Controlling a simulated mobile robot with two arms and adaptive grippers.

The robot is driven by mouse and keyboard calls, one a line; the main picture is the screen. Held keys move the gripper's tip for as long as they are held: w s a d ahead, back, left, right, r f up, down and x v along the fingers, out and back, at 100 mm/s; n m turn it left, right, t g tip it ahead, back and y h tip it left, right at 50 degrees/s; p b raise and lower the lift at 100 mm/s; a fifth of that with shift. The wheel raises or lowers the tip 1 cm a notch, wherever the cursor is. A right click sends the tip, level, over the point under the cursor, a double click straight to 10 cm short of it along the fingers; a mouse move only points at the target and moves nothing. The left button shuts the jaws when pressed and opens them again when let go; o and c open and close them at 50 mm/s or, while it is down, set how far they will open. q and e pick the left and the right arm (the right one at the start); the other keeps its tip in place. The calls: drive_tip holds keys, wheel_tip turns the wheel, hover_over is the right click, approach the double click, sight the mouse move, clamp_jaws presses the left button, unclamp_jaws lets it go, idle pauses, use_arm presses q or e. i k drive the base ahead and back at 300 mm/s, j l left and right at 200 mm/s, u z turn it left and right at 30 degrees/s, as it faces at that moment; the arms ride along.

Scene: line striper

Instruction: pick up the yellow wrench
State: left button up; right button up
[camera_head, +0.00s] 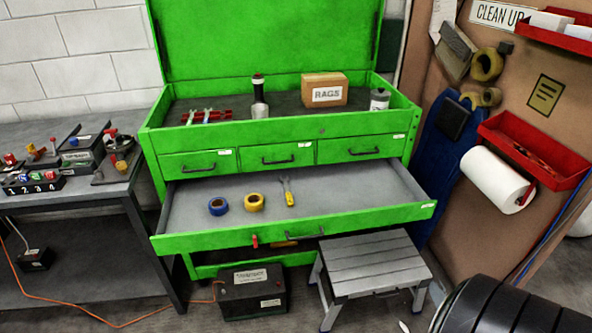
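The wrench with the yellow handle (290,198) lies in the open wide drawer (340,199) of the green tool chest. Its grey open jaw points toward the back of the drawer and its yellow end toward the front. It lies apart from the yellow tape roll (254,202), which is to its left. A blue tape roll (218,206) lies further left. Nothing covers the wrench. Neither of my grippers shows in the head view.
A grey step stool (374,262) stands before the chest's right side. A black battery box (252,290) sits on the floor below the drawer. A rags box (324,90) stands in the chest top. A workbench (88,198) is at left. The drawer's right half is clear.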

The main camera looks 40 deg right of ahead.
sight(287, 194)
drive_tip(key=z, duration=1.25)
